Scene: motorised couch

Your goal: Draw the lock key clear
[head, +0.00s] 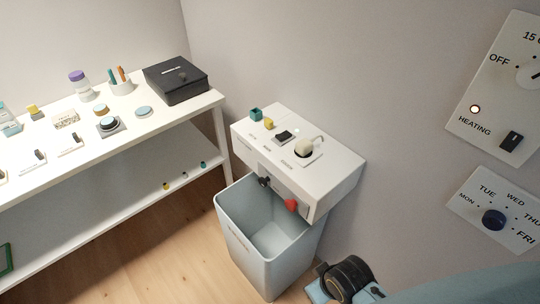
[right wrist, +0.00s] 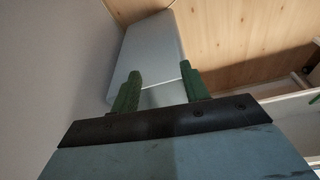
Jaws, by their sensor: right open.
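A white console (head: 330,163) stands against the wall. On its front, a red piece (head: 291,204) sticks out, with a black knob-like piece (head: 264,181) to its left. Either may belong to the lock key; I cannot tell which at this size. My right arm comes in at the bottom right of the head view, below and right of the console. In the right wrist view my right gripper (right wrist: 162,86) has its two green fingers apart with nothing between them. It is apart from the console's red and black pieces. My left gripper is not in view.
An open pale bin (head: 228,222) stands under the console front; a pale bin-like shape (right wrist: 150,48) also shows beyond my fingers. A white shelf (head: 110,150) at left holds a black box (head: 176,80) and small items. Wall panels (head: 493,211) are at right.

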